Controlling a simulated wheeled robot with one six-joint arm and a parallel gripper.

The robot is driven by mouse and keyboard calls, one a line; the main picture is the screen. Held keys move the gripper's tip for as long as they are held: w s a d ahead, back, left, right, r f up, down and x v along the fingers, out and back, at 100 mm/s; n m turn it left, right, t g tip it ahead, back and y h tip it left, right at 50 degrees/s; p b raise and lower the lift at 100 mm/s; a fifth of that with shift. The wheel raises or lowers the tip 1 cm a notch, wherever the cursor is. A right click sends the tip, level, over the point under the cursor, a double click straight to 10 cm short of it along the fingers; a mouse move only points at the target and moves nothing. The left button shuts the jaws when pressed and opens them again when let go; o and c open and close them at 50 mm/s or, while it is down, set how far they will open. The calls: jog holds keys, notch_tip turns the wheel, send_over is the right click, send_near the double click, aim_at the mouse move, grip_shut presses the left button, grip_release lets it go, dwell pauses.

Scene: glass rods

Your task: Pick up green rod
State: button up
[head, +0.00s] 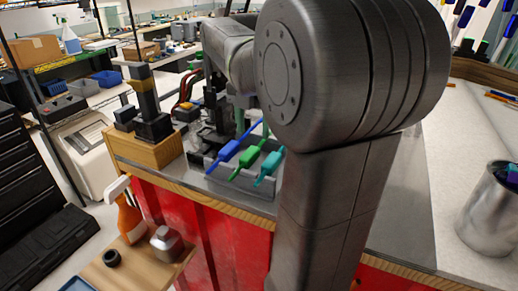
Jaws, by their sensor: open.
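My gripper (220,118) is open, beyond the left side of my large arm link, among dark parts just behind the rods. Its fingertips are hard to make out, and it looks apart from the green rod. My arm hides the bench right of the teal rod.
A dark device on a wooden block (152,148) stands left of the rods. A metal cup (490,215) stands on the right worktop, with several colored rods racked behind it. A lower wooden shelf holds an orange spray bottle (130,217). The bench's front edge is close below the holder.

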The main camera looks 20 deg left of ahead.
aim_at(252, 150)
jog(key=shift+a+f, duration=0.1)
jog(key=shift+f, duration=0.5)
notch_tip(252, 150, down, 5)
jog(key=shift+w+a, duration=0.1)
jog(key=shift+c, duration=0.4)
jog(key=c, duration=0.8)
